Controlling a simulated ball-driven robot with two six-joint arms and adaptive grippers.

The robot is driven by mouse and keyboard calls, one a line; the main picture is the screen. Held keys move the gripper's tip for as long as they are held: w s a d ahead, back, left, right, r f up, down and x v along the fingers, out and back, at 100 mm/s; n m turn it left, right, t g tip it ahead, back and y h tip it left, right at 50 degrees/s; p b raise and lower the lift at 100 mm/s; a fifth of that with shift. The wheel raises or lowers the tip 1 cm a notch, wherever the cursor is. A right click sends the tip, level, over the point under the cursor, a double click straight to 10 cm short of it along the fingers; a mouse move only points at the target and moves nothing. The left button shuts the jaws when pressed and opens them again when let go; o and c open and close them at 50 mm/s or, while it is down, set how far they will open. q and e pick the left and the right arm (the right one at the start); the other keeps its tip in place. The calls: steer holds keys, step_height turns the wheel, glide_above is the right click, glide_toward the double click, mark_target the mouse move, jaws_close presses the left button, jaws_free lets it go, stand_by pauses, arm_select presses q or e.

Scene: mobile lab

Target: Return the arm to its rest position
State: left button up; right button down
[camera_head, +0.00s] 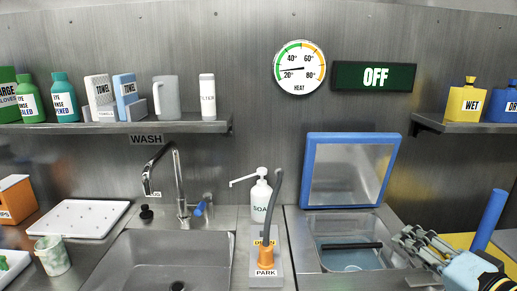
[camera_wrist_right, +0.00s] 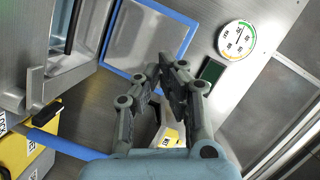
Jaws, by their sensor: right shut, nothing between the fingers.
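My right gripper (camera_head: 428,248) is at the lower right in the head view, beside the open water bath (camera_head: 345,258). In the right wrist view its fingers (camera_wrist_right: 170,75) are together with nothing between them. My left gripper shows in neither view.
A blue-framed lid (camera_head: 352,170) stands raised behind the bath. A blue bar (camera_head: 489,220) rises close to my right gripper, over a yellow surface. A sink (camera_head: 170,262) with a tap, a soap bottle (camera_head: 261,197) and an orange-based hose at PARK (camera_head: 266,262) lie to the left.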

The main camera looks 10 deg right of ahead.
steer(key=s+a+f+n+g, duration=0.5)
steer(key=s+a+n+g, duration=0.1)
steer(key=s+n, duration=0.25)
steer(key=s+d+f+n+g+h, duration=0.2)
steer(key=s+n+g+h, duration=0.35)
steer(key=s, duration=0.75)
step_height(320, 180, down, 30)
steer(key=s+d+m+g+y+b, duration=0.2)
steer(key=d+g+b, duration=0.1)
steer(key=b, duration=0.2)
steer(key=s+f+b, duration=0.3)
steer(key=s+f, duration=1.5)
steer(key=f, duration=0.1)
steer(key=shift+d+m+g, duration=0.3)
steer(key=shift+d+g, duration=0.05)
steer(key=shift+s, duration=0.1)
